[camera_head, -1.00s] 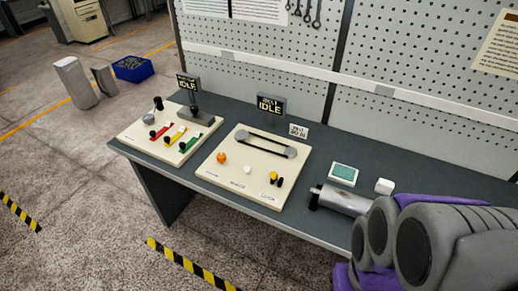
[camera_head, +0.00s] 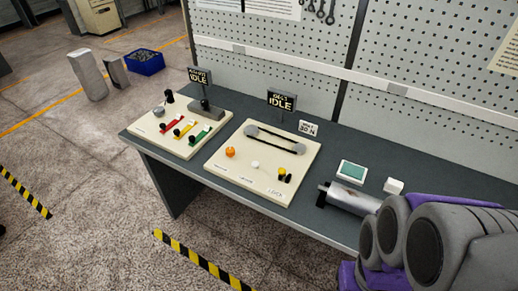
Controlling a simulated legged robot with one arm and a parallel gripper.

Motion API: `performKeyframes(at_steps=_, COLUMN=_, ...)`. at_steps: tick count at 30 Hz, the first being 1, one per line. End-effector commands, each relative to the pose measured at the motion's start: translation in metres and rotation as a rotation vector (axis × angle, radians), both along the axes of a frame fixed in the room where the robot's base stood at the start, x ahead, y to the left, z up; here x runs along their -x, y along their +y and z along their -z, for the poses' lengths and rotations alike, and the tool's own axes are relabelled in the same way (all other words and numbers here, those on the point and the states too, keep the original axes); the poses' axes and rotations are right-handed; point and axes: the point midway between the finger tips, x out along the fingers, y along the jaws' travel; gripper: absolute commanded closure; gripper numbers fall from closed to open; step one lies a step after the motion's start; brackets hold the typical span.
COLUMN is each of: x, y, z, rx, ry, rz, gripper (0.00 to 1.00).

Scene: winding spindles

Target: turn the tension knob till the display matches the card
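The cream belt panel (camera_head: 222,168) lies on the grey bench, with a dark belt (camera_head: 276,137) looped over two grey pulleys. It carries an orange knob (camera_head: 230,152), a white button (camera_head: 255,164) and a yellow-and-black control (camera_head: 283,174). Its labels are too small to read, so I cannot tell which is the tension knob. A dark display (camera_head: 282,101) behind it reads "IDLE". A small white card (camera_head: 308,128) beside the display seems to read "30 N". My gripper (camera_head: 322,196) is right of the panel, low over the bench and apart from the controls. Its finger opening is not clear.
A second cream panel (camera_head: 150,127) with red, yellow and green levers and its own "IDLE" display (camera_head: 200,77) stands at left. A green-screened device (camera_head: 352,172) and white block (camera_head: 394,185) lie near my arm. A pegboard (camera_head: 420,125) backs the bench (camera_head: 300,222).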

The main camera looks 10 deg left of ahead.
Motion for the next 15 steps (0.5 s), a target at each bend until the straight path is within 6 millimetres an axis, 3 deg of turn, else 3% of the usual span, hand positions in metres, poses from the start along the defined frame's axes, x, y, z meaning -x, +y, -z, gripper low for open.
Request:
performKeyframes(at_steps=2, x=0.0, y=0.0, z=0.0, rx=0.0, ry=0.0, rz=0.0, gripper=0.59)
performKeyframes(at_steps=15, x=0.0, y=0.0, z=0.0, rx=0.0, ry=0.0, rz=0.0, gripper=1.0)
